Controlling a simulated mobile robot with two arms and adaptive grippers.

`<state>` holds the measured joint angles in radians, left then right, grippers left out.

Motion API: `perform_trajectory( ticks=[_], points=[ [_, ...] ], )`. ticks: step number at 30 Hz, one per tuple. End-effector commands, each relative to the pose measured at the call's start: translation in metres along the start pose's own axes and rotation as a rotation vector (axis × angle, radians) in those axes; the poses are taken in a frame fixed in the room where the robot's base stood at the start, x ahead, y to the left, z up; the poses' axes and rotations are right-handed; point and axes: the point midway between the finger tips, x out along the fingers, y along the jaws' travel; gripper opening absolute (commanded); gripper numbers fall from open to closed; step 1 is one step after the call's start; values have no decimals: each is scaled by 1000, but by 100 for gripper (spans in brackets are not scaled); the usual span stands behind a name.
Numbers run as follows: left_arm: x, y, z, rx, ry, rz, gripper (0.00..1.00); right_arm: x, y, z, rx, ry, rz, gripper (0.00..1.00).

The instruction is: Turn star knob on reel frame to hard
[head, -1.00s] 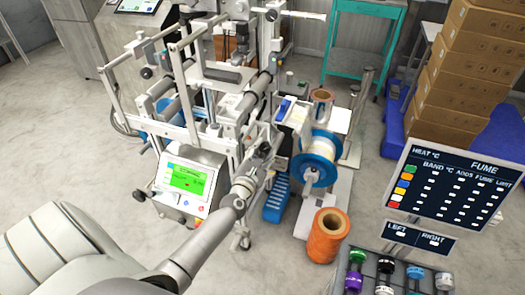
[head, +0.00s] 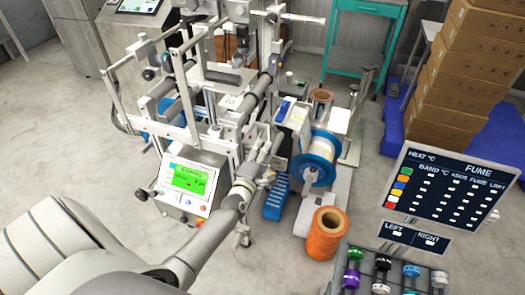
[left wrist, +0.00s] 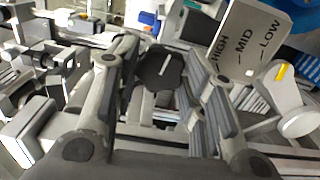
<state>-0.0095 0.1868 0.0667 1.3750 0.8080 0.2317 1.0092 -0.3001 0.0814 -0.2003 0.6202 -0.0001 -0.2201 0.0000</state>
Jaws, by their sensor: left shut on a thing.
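In the left wrist view a dark, lobed knob (left wrist: 160,71) with a white pointer line sits between the fingers of my left gripper (left wrist: 159,62). The gripper is shut on this knob. Beside it is a pale plate (left wrist: 251,42) marked HIGH, MID and LOW; I see no word "hard". In the head view my left gripper (head: 268,148) is at the right side of the reel frame (head: 228,110). The knob cannot be made out there. My right gripper is not in view.
A green-lit screen (head: 188,178) is on the frame's lower left. A blue-and-white reel (head: 314,162) and an orange spool (head: 327,234) stand to the right. A FUME panel (head: 450,190) rises at the right. Stacked boxes (head: 462,75) are behind.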

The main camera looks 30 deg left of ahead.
Motion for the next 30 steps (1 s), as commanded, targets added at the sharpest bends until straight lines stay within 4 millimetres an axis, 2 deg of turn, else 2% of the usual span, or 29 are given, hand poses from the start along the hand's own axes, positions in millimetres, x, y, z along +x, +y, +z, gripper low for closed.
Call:
perform_trajectory(
  ticks=[30],
  points=[
    [-1,-1,1,964,-2,-5,15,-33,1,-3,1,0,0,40]
  ],
)
